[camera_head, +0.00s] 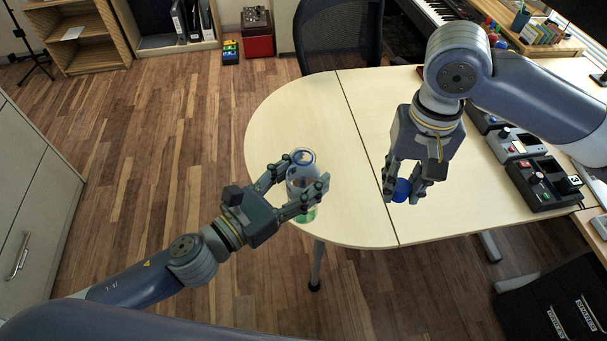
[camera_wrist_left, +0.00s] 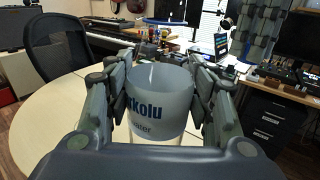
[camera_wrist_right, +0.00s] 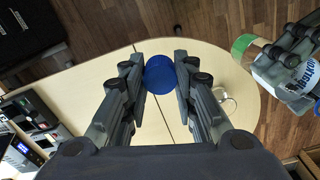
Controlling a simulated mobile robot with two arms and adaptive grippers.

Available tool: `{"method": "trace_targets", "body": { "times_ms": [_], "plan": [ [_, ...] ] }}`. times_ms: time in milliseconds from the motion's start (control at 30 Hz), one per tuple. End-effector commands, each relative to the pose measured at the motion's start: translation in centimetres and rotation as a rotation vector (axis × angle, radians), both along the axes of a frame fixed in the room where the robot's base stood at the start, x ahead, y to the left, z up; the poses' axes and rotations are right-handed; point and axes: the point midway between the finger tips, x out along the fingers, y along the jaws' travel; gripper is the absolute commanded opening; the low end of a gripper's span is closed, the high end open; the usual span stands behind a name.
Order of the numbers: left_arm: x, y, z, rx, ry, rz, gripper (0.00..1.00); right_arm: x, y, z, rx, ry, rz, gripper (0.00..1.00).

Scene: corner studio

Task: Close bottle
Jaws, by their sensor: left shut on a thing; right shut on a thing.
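A clear bottle (camera_head: 301,178) with a blue ring at its top and a green base is held in my left gripper (camera_head: 291,187), over the table's front left edge. In the left wrist view the fingers close on both sides of the bottle (camera_wrist_left: 160,100), which bears dark lettering. My right gripper (camera_head: 404,192) points down, shut on a blue cap (camera_head: 401,190), to the right of the bottle and apart from it. In the right wrist view the blue cap (camera_wrist_right: 160,75) sits between the fingertips, and the bottle (camera_wrist_right: 285,75) shows at the upper right.
A grey cabinet (camera_head: 35,195) is at the left.

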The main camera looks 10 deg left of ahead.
Motion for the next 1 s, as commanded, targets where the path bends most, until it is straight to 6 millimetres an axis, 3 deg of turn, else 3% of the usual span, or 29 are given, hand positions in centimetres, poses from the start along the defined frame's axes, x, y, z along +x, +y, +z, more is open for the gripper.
{"method": "trace_targets", "body": {
  "times_ms": [33,200,500,700,1000],
  "plan": [
    [0.0,0.0,0.1,-0.001,-0.002,0.000,0.07,0.8,1.9,1.4,0.000,-0.007,0.013,0.17],
    [0.0,0.0,0.1,-0.001,-0.002,0.000,0.07,2.2,7.1,5.6,-0.001,-0.006,0.037,0.17],
    [0.0,0.0,0.1,-0.001,-0.003,0.000,0.07,2.2,14.7,11.7,-0.001,-0.002,0.061,0.17],
    [0.0,0.0,0.1,-0.001,-0.003,0.000,0.07,1.8,16.8,13.3,-0.001,0.001,0.063,0.17],
    [0.0,0.0,0.1,-0.001,-0.003,0.000,0.07,1.7,17.0,13.5,0.001,0.002,0.063,0.17]
  ]
}}
